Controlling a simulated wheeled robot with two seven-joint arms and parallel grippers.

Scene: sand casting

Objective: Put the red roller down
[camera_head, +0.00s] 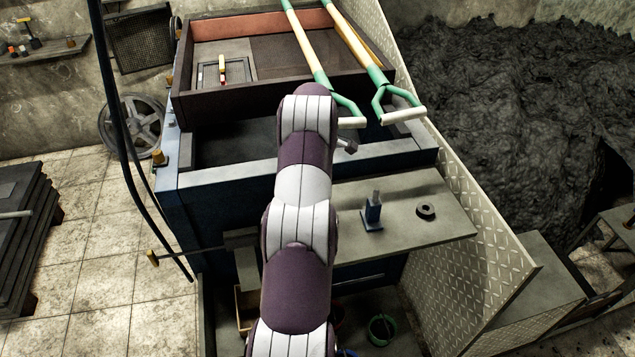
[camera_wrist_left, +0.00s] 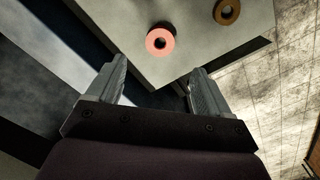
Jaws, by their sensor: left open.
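In the left wrist view, a round pale-red piece with a dark centre hole (camera_wrist_left: 160,40), which looks like the red roller seen end-on, is on a grey flat surface (camera_wrist_left: 110,25). My left gripper (camera_wrist_left: 155,90) is open. Its two fingers are apart with nothing between them, and the red piece shows beyond the fingertips, clear of both. In the head view, one purple and white arm of mine rises through the middle and hides what is behind it. I cannot make out its gripper or the red roller there.
A brown ring (camera_wrist_left: 227,11) is near the red piece. In the head view, a grey side shelf (camera_head: 400,238) holds a blue block-like tool (camera_head: 373,212) and a dark ring (camera_head: 426,211). A framed sand box (camera_head: 200,106) stands behind, with two shovels (camera_head: 312,52) lying across it.

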